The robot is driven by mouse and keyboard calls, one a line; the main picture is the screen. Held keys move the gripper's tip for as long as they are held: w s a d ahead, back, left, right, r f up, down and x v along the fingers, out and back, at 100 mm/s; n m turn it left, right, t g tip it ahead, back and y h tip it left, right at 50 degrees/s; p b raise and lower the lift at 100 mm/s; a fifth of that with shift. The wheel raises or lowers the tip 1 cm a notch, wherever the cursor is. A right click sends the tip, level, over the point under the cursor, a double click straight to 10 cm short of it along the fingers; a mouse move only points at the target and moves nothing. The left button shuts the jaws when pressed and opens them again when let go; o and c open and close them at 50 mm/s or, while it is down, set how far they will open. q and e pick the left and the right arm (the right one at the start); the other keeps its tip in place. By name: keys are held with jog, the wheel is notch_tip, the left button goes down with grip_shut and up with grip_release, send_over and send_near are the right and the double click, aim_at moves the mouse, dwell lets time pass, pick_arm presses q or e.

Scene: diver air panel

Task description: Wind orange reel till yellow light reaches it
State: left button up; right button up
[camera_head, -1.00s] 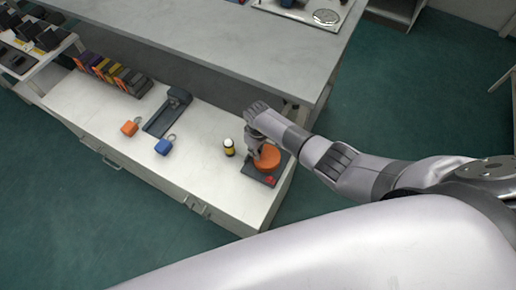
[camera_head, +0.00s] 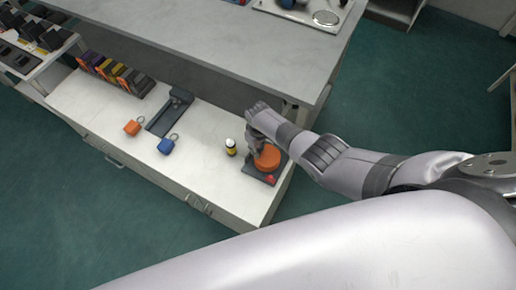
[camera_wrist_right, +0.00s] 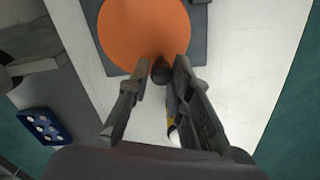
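The orange reel (camera_head: 267,158) is a flat disc on a dark base plate (camera_head: 259,177) near the right end of the white counter. It also shows in the right wrist view (camera_wrist_right: 143,28), with a dark knob (camera_wrist_right: 161,72) at its near edge. My right gripper (camera_head: 257,148) is at the reel's rim. In the wrist view its fingers (camera_wrist_right: 160,78) stand apart on either side of the knob, and a grip is not evident. A small yellow-and-black cylinder with a white top (camera_head: 231,147) stands left of the reel. The right finger partly hides it in the wrist view. My left gripper is out of view.
Blue (camera_head: 167,145) and orange (camera_head: 132,127) padlock-like items lie farther left by a dark grey holder (camera_head: 168,114). A row of coloured blocks (camera_head: 116,74) stands at the far left. A higher grey tabletop (camera_head: 220,35) runs behind. The counter's middle is clear.

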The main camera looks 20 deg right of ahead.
jog(key=o, duration=0.4)
jog(key=shift+f, duration=0.1)
